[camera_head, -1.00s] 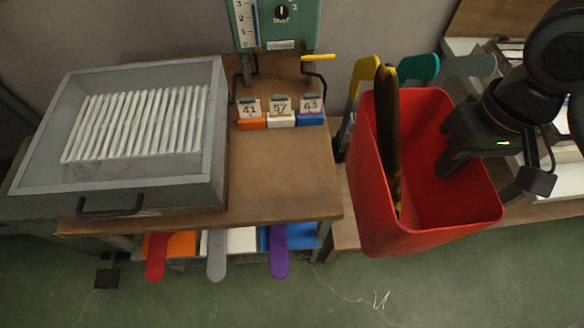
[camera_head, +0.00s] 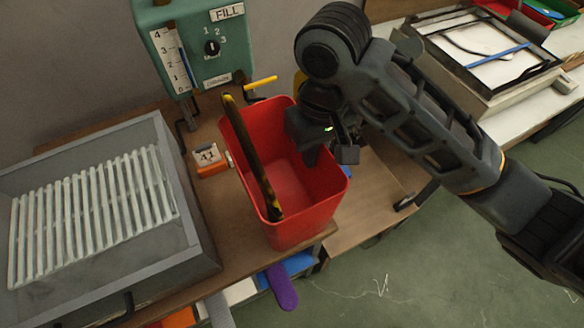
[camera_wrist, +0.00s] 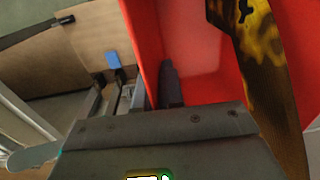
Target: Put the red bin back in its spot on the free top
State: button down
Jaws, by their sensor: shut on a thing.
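The red bin (camera_head: 302,212) is in the head view, over the right part of the brown wooden top (camera_head: 216,140). I cannot tell whether it rests on the top or hangs just above it. My gripper (camera_head: 325,152) is shut on the bin's right wall near the rim. In the wrist view the bin's red wall (camera_wrist: 195,45) fills the middle, with the patched piece (camera_wrist: 262,60) at the right. The bin hides part of the top and most of the number tags.
A grey tray (camera_head: 205,262) of white strips stands left of the bin. A green machine (camera_head: 190,50) with a yellow lever (camera_head: 262,82) stands behind. An orange tagged block (camera_head: 212,170) sits close to the bin's left. A purple tab (camera_head: 281,287) juts out below the front edge.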

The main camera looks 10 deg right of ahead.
aim_at(295, 189)
jog(key=shift+w+a+f+b, duration=0.15)
jog(key=shift+a+f+b, duration=0.3)
jog(key=shift+f, duration=0.55)
jog(key=shift+w+a+f+b, duration=0.1)
jog(key=shift+a+f+b, duration=0.2)
jog(key=shift+a+f, duration=0.45)
jog(key=shift+w+a+f+b, duration=0.15)
jog(key=shift+a+f+b, duration=0.2)
jog(key=shift+f, duration=1.05)
jog(key=c, duration=1.3)
grip_release()
jog(key=shift+o, duration=0.2)
notch_tip(295, 189, up, 12)
jog(key=p, duration=0.2)
jog(key=shift+d+r, duration=0.2)
jog(key=shift+d, duration=0.1)
